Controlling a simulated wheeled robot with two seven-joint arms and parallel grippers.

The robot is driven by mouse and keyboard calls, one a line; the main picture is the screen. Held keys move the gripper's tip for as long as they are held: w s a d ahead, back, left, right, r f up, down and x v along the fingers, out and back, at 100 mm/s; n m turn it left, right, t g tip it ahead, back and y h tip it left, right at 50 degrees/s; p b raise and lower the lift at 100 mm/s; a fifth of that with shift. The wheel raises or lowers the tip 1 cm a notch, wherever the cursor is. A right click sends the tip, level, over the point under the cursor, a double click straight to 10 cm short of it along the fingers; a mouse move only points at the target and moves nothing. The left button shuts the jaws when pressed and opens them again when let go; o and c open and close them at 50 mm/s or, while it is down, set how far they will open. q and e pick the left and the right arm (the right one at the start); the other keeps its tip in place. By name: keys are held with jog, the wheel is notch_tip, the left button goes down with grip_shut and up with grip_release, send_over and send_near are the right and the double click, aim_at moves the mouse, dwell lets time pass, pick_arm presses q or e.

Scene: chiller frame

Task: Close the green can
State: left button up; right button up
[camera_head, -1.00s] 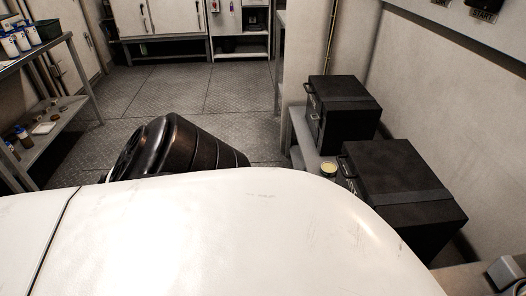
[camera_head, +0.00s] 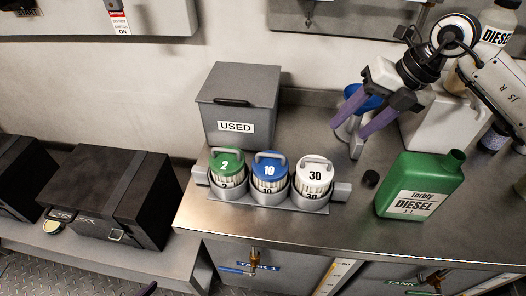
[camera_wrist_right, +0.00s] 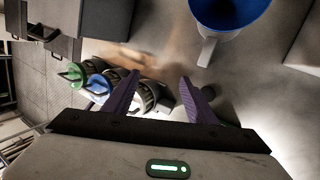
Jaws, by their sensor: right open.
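A green can labelled diesel (camera_head: 408,204) stands upright on the right part of the metal counter. Its spout at the upper right has no cap on it. A small black cap (camera_head: 371,178) lies on the counter just left of the can. My right gripper (camera_head: 349,130) has purple fingers, open with nothing between them.
A rack (camera_head: 310,206) holds green, blue and white numbered canisters at the counter's front. A grey box labelled USED (camera_head: 238,90) stands behind them. A pale jug (camera_head: 440,125) stands behind the green can. The counter around the cap is clear.

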pick_arm(q)
jog(key=shift+d+n, duration=1.1)
jog(key=shift+d, duration=0.1)
pick_arm(e)
jog(key=s+d+f+m+g+h, duration=0.1)
jog(key=s+d+f+g+h, duration=0.1)
jog(key=d, duration=0.5)
jog(key=shift+s+d+m+h, duration=0.3)
jog(key=shift+s+h, duration=0.45)
jog(key=shift+h, duration=0.45)
send_over(372, 175)
jog(key=shift+w+d+f, duration=0.1)
jog(key=shift+d+f, duration=0.05)
jog(key=shift+f, duration=1.1)
jog(key=shift+d+f, duration=0.15)
jog(key=shift+f, duration=1.1)
pick_arm(q)
jog(key=shift+r, duration=0.1)
pick_arm(e)
jog(key=shift+a+f+p, duration=0.15)
jog(key=shift+f+p, duration=0.2)
jog(key=shift+f, duration=1)
jog(key=shift+a+f+p, duration=0.15)
jog(key=shift+f+p, duration=0.2)
jog(key=shift+f, duration=0.95)
pick_arm(q)
jog(key=shift+r, duration=0.45)
